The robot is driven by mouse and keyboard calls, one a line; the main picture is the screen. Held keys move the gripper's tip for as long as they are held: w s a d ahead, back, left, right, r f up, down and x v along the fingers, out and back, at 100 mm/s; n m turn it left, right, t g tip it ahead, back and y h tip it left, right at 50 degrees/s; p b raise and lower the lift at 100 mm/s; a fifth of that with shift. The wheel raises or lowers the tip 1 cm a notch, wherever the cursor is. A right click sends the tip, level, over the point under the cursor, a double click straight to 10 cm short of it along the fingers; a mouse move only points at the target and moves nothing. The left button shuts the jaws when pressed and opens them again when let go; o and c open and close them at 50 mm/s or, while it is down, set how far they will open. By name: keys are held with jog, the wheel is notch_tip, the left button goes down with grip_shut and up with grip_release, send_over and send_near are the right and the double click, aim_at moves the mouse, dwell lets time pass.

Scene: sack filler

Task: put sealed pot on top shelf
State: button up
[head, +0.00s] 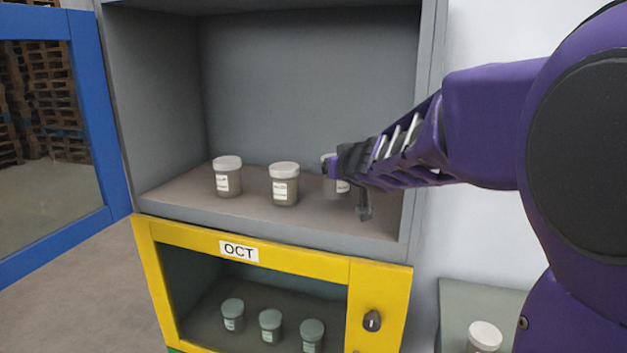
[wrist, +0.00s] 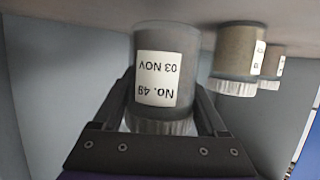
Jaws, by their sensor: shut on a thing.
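In the head view, my gripper (head: 346,182) is inside the open upper compartment, at the right, shut on a pot (head: 330,190) with a white lid. In the wrist view, my gripper's (wrist: 165,105) two fingers stand on either side of this pot (wrist: 166,50). Its label reads "No. 49 03 NOV" and appears upside down. The pot is upright, its base at or very near the top shelf (head: 175,196); I cannot tell whether it touches. My gripper partly hides it in the head view.
Two similar pots stand to its left, a middle one (head: 285,186) and a left one (head: 227,177). The blue-framed door (head: 108,150) is open at left. Below, a yellow door (head: 300,262) marked OCT is shut over several pots. Another pot (head: 485,336) stands at lower right.

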jog(key=shift+f+b, duration=0.75)
jog(key=shift+f, duration=0.4)
